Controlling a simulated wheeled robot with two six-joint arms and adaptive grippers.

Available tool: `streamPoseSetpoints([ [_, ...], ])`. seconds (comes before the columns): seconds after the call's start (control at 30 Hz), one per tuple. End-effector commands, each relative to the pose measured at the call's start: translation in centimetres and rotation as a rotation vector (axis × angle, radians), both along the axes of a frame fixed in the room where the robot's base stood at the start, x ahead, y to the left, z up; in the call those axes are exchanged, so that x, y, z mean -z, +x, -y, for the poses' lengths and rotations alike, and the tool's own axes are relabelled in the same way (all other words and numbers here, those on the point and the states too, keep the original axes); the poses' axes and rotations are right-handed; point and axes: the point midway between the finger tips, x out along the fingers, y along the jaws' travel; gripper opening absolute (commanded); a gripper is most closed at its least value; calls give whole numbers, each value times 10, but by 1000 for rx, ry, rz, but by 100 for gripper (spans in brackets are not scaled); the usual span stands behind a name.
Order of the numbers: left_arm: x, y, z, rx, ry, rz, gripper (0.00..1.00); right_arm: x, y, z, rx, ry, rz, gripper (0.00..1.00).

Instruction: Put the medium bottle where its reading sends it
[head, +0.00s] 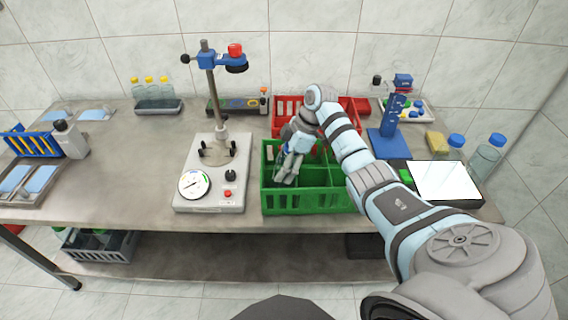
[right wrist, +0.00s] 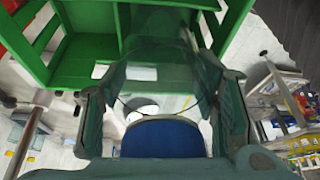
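My right gripper (head: 287,172) reaches down into the left front part of the green crate (head: 310,202). In the right wrist view its fingers (right wrist: 160,100) lie on both sides of a clear bottle with a blue cap (right wrist: 162,138), and they look closed on it. The bottle's body points away from the wrist camera toward the green crate (right wrist: 85,75); I cannot tell whether it touches the crate floor. Two more clear bottles with blue caps stand at the right, one (head: 455,143) behind a white panel and one (head: 489,155) beside it. My left gripper is not in view.
A white stand with a round dial (head: 194,185) and a tall post is left of the green crate. A red crate (head: 362,112) stands behind it. A blue stand (head: 389,140) and a white panel (head: 445,180) are to the right. A grey crate (head: 115,246) sits below the table.

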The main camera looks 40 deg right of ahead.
Motion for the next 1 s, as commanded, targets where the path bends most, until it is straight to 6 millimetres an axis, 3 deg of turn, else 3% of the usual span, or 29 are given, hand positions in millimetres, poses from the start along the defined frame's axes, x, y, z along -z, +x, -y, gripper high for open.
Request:
streamPoseSetpoints([
  [0.03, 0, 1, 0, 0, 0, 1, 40, 0, 0, 0, 0, 0, 0, 61],
  [0.13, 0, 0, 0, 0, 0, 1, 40, 0, 0, 0, 0, 0, 0, 74],
  [0.5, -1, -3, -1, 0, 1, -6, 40, -8, 1, 0, 1, -1, 2, 74],
  [0.67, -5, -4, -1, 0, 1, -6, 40, -41, -4, 11, 3, -3, 4, 74],
  [0.9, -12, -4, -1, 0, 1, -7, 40, -105, -16, 34, 2, -1, 2, 74],
  [1.0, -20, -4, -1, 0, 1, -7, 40, -120, -19, 39, 2, 0, 2, 74],
])
